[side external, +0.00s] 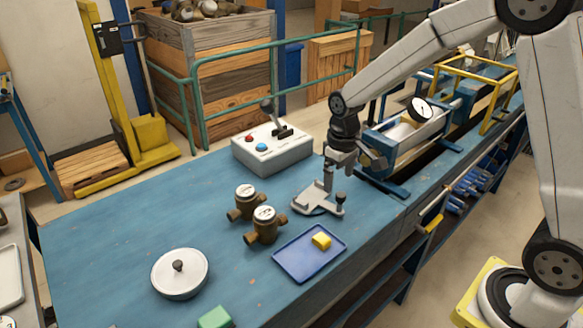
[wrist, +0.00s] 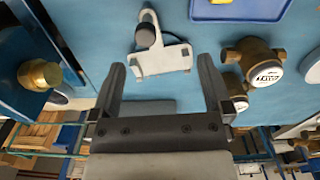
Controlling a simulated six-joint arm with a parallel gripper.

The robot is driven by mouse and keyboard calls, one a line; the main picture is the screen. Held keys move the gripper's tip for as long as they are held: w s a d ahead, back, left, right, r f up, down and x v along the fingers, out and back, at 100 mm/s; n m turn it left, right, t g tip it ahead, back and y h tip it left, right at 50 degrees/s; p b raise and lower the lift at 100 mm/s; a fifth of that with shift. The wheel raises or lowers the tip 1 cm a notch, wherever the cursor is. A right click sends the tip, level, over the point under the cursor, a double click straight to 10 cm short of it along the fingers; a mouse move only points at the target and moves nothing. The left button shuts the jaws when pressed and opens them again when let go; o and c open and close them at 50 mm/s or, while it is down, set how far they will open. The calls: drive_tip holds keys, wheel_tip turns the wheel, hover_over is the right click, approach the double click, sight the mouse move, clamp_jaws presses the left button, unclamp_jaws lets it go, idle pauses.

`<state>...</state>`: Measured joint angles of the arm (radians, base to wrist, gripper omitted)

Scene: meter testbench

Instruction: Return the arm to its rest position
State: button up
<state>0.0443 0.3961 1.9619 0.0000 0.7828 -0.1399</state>
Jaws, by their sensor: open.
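My gripper (wrist: 160,72) is open in the wrist view, with nothing between its fingers. In the side view my gripper (side external: 342,162) hangs above the right part of the blue bench (side external: 130,235). A grey metal fixture (side external: 316,205) with a dark knob stands under it. The fixture also shows just beyond the fingertips in the wrist view (wrist: 165,60). My arm reaches in from the upper right, bent down at the wrist.
Two brass meters (side external: 245,203) (side external: 264,226) and a blue tray (side external: 299,265) with a yellow block (side external: 321,241) are nearby. A button box (side external: 270,152), white lidded dish (side external: 180,277), green block (side external: 215,318) and gauge rig (side external: 410,135) also stand around.

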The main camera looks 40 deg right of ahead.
drive_tip(key=shift+s, duration=0.1)
idle(0.3)
drive_tip(key=s+a+m+t, duration=0.1)
drive_tip(key=s+t, duration=0.1)
drive_tip(key=s, duration=1)
drive_tip(key=shift+s+a+f+t, duration=0.3)
drive_tip(key=shift+s+a+f, duration=0.1)
drive_tip(key=shift+c, duration=1.3)
drive_tip(key=shift+w, duration=0.1)
drive_tip(key=shift+c, duration=0.5)
drive_tip(key=w+d+n, duration=0.1)
drive_tip(key=w+n, duration=0.2)
drive_tip(key=w, duration=0.1)
drive_tip(key=w+d+r+n+g, duration=0.1)
drive_tip(key=w+n, duration=0.2)
drive_tip(key=w, duration=0.1)
drive_tip(key=w+d+r+n+g, duration=0.1)
drive_tip(key=w+n, duration=0.3)
drive_tip(key=shift+w+d+r, duration=0.1)
drive_tip(key=shift+d+r, duration=0.05)
drive_tip(key=shift+r, duration=0.1)
drive_tip(key=shift+w+d+n+g, duration=0.15)
drive_tip(key=shift+w+n+g, duration=0.15)
drive_tip(key=shift+w+n, duration=0.15)
